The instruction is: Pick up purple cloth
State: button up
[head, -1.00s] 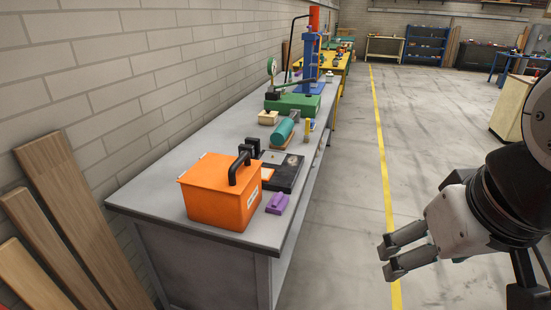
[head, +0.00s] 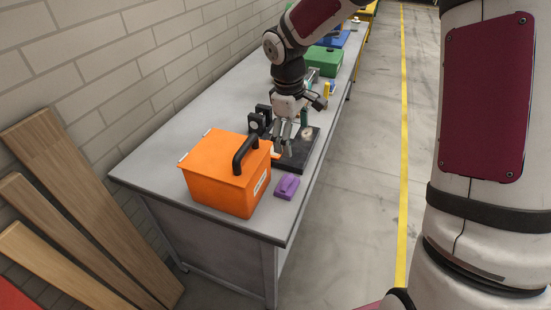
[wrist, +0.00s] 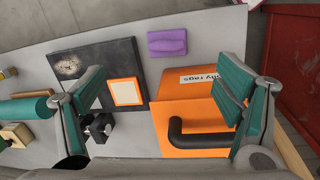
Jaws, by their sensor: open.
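The purple cloth (head: 287,186) is a small folded block lying on the grey bench, just right of the orange box, near the bench's front edge. It also shows in the wrist view (wrist: 167,42), at the top centre, beyond the fingers. My gripper (head: 283,153) is above the dark plate beside the orange box, farther back along the bench than the cloth. In the wrist view my gripper (wrist: 165,100) has its two teal-padded fingers spread wide with nothing between them. It does not touch the cloth.
The orange box (head: 222,178) with a black handle (head: 245,153) stands left of the cloth. A dark plate (head: 304,158) with an orange-edged pale square (wrist: 125,92) lies behind it. Black brackets (head: 258,121) stand nearby. Bare bench (head: 150,160) lies left of the box.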

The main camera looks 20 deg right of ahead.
jog(key=n+y+p, duration=0.1)
jog(key=y, duration=0.1)
send_near(285, 179)
jog(key=f, duration=0.1)
jog(key=f+b, duration=0.1)
jog(key=f, duration=0.3)
jog(key=shift+w+a+b, duration=0.2)
jog(key=shift+w+b, duration=0.15)
jog(key=shift+s+d+f+b, duration=0.1)
jog(key=shift+f+b, duration=0.25)
jog(key=shift+f, duration=1.1)
jog(key=shift+s+f+b, duration=0.15)
jog(key=shift+f+b, duration=0.2)
jog(key=shift+f, duration=1.15)
jog(key=c, duration=0.9)
